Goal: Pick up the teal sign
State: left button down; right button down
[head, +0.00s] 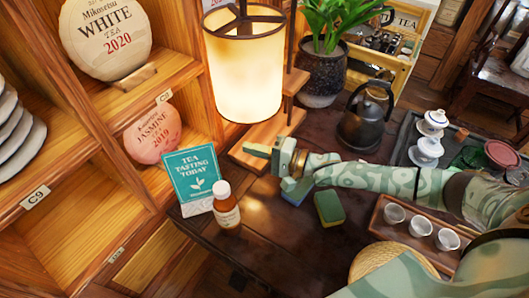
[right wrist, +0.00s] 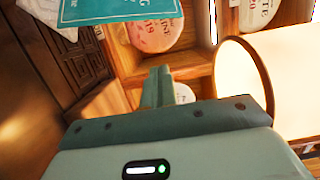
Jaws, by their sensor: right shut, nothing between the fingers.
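The teal sign (head: 193,172) reads "Tea Tasting Today" and has a white lower edge. It stands tilted back on the dark table at the left, beside the wooden shelf. A small brown bottle (head: 226,207) with a white cap stands close at its lower right. My right gripper (head: 250,151) is shut and empty to the right of the sign, apart from it and pointing towards the left. In the right wrist view the shut fingers (right wrist: 157,78) show at the middle, and the sign (right wrist: 84,10) is cut by the top edge. My left gripper is not in view.
A lit lamp (head: 243,78) stands behind my right gripper. A green and yellow sponge (head: 329,208) and a blue one (head: 296,190) lie near it. A black kettle (head: 366,115), a potted plant (head: 322,75) and a cup tray (head: 385,228) are further right.

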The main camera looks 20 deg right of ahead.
aim_at(204, 160)
jog(key=a, duration=0.6)
jog(key=shift+w+a, duration=0.15)
jog(key=shift+w, duration=0.15)
jog(key=shift+s, duration=0.1)
jog(key=s+a+p, duration=0.1)
jog(key=a+p, duration=0.1)
jog(key=a, duration=0.1)
jog(key=shift+s+r, duration=0.2)
jog(key=shift+s, duration=0.2)
jog(key=shift+s+a+f, duration=0.1)
jog(key=shift+a, duration=0.05)
jog(key=shift+f, duration=0.15)
